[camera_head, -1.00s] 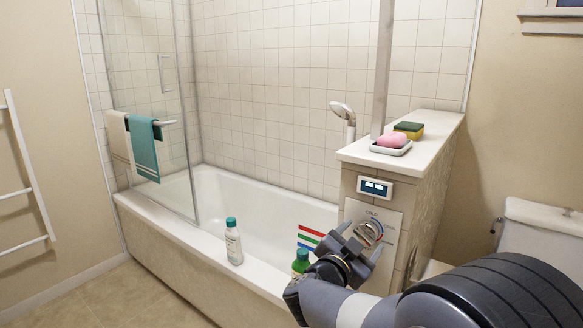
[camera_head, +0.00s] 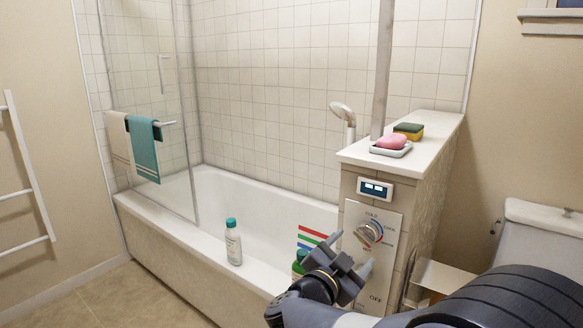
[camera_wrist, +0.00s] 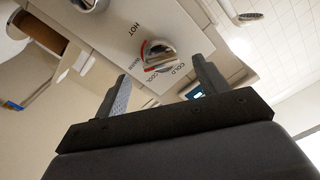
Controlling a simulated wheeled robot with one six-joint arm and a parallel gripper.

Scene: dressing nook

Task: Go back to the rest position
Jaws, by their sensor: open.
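My gripper (camera_head: 352,254) is open and empty in front of the tiled half-wall beside the bathtub. Its two fingers stand apart below a round metal control knob (camera_head: 368,233) on a white panel marked with hot and cold. In the wrist view the open fingers (camera_wrist: 160,82) spread on either side of the knob (camera_wrist: 158,54), with a visible gap from it. My gripper partly hides a green bottle (camera_head: 299,260) and the lower part of the panel.
A white bottle with a teal cap (camera_head: 233,244) stands on the bathtub rim (camera_head: 188,238). A pink soap (camera_head: 391,142) and a sponge (camera_head: 409,129) lie on the half-wall's ledge. A toilet (camera_head: 533,238) is at the right. Floor (camera_head: 125,297) shows clear at lower left.

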